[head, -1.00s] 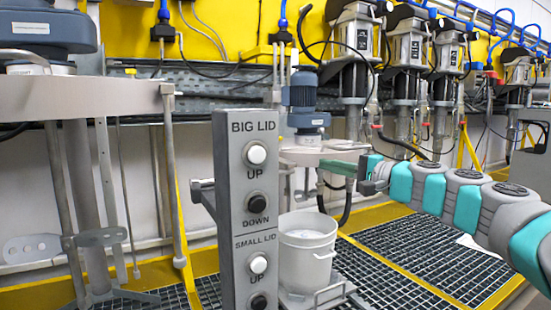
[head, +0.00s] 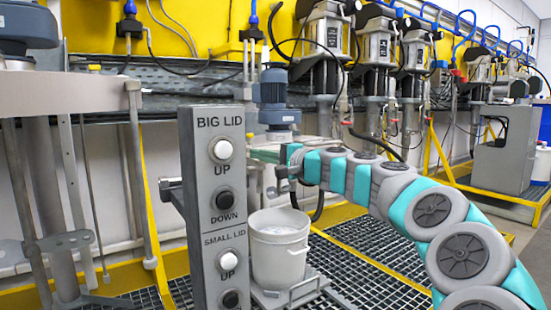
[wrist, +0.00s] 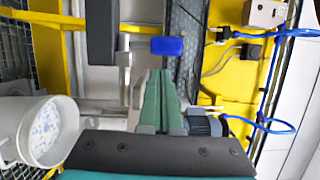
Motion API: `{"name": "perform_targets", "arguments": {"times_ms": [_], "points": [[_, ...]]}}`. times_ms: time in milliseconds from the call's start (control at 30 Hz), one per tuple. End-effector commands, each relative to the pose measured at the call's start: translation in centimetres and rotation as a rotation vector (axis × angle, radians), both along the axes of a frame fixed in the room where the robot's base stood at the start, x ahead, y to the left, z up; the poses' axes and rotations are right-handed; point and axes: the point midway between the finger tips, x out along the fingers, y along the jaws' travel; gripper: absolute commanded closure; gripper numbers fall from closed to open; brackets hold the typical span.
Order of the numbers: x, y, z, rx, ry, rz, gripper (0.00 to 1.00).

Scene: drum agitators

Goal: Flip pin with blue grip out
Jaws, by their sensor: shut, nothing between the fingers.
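The blue grip (wrist: 167,46) shows in the wrist view as a small blue block, just past my fingertips and a little apart from them. The pin it belongs to cannot be made out clearly. My gripper (wrist: 160,73) has its long green fingers together, with nothing between them. In the head view my gripper (head: 262,154) reaches left behind the button panel, beside the blue-grey motor and above the white bucket. The blue grip is not visible in the head view.
The grey button panel (head: 217,200) stands in front of my gripper. A white bucket (head: 279,247) sits below it, and a motor (head: 274,98) stands close behind. A dark post (wrist: 101,32) is left of the blue grip in the wrist view. Grating (head: 375,242) covers the floor.

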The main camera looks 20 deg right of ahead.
Motion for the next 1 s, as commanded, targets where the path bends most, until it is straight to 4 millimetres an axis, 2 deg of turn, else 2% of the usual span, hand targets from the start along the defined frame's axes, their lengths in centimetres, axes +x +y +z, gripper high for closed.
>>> {"name": "perform_targets", "arguments": {"times_ms": [200, 633, 900, 1000], "points": [[0.2, 1.6, 0.0, 0.000, 0.000, 0.002, 1.00], [0.1, 2.2, 0.1, 0.001, -0.001, 0.002, 1.00], [-1.4, 6.6, 0.0, 0.001, 0.000, 0.006, 1.00], [-1.6, 7.5, 0.0, 0.000, 0.001, 0.004, 1.00]]}}
